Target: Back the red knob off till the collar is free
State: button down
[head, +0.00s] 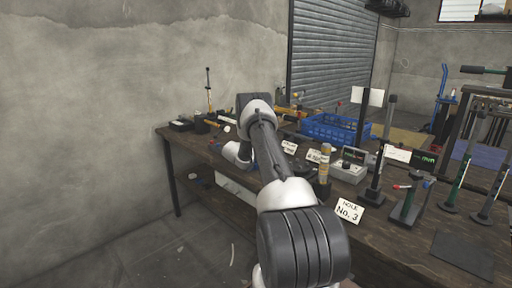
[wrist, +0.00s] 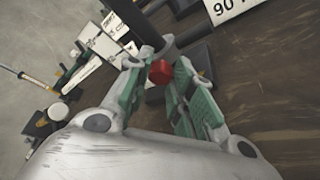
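In the wrist view the red knob (wrist: 160,72) is between the fingertips of my gripper (wrist: 162,65). The fingers have green pads and stand partly closed. The right finger is very close to the knob, with a narrow gap at the left; I cannot tell whether either touches. A dark post (wrist: 133,18) of the press rises behind the knob. I cannot make out the collar. In the head view my arm hides the knob and the fingers; only my white wrist (head: 238,153) shows over the bench.
The wooden bench (head: 430,240) carries several other presses and tools. A blue crate (head: 335,130) stands at the back. A press with a red-tipped handle (head: 407,205) and a "No. 3" card (head: 348,211) are at the right. White cards (wrist: 103,45) lie near my left finger.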

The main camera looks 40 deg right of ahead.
dwell(0.3)
jog(key=shift+w+a+n+g+y, duration=0.1)
jog(key=shift+n+g+y, duration=0.2)
jog(key=shift+n+g, duration=0.65)
jog(key=n+g, duration=0.1)
jog(key=n, duration=0.2)
jog(key=shift+w+n+g, duration=0.15)
jog(key=shift+n+g, duration=0.2)
jog(key=n+g, duration=0.2)
jog(key=n, duration=0.1)
jog(key=shift+w, duration=0.1)
jog(key=shift+w+n+g, duration=0.1)
jog(key=shift+n+g, duration=0.8)
jog(key=shift+n, duration=0.3)
jog(key=shift+r+n, duration=0.1)
jog(key=shift+n, duration=0.2)
jog(key=c, duration=1.5)
grip_release()
